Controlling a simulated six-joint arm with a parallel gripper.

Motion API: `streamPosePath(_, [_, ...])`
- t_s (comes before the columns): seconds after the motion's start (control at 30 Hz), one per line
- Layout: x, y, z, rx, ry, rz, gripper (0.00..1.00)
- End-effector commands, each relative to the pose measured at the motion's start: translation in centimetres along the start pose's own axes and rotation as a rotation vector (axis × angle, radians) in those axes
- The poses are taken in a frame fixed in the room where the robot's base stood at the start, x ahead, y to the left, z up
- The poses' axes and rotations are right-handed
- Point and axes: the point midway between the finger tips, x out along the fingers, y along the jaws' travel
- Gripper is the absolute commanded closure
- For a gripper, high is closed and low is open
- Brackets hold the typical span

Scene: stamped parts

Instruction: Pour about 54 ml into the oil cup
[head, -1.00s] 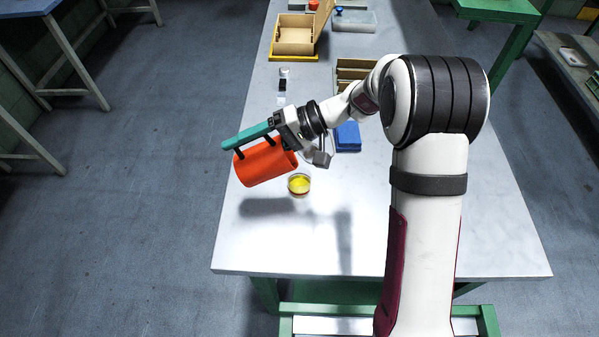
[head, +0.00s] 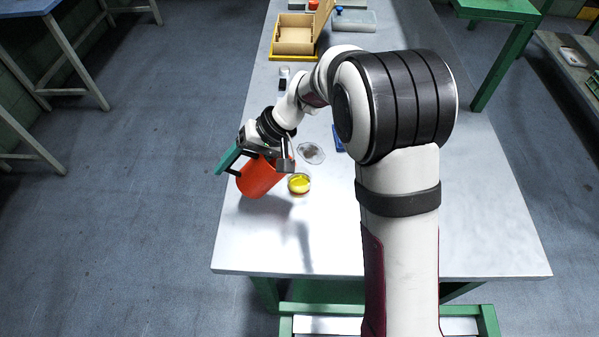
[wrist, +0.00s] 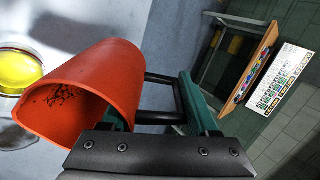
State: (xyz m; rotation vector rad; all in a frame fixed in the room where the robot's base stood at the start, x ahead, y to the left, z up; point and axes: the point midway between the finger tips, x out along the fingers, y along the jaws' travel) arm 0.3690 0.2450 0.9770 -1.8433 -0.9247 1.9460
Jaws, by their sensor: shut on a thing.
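The cup (wrist: 18,70) is cut by the left edge there. The jug's bottom is hidden in that view.
A clear, irregular flat thing (head: 311,153) lies behind the cup. A blue block (head: 338,138) is partly hidden by my arm. The table's front (head: 370,240) is clear.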

Motion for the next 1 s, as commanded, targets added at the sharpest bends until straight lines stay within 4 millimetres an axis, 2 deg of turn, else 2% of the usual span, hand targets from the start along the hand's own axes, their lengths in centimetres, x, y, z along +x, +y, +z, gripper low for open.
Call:
streamPosePath(0.2, [4.4, 0.0, 0.1, -0.016, -0.011, 0.274, 1.00])
streamPosePath(0.4, [7.1, 0.2, 0.1, -0.018, -0.017, 0.501, 1.00])
streamPosePath(0.63, [8.5, 0.7, 0.1, -0.012, -0.021, 0.658, 1.00])
streamPosePath(1.0, [8.7, 0.8, 0.1, -0.008, -0.021, 0.689, 1.00])
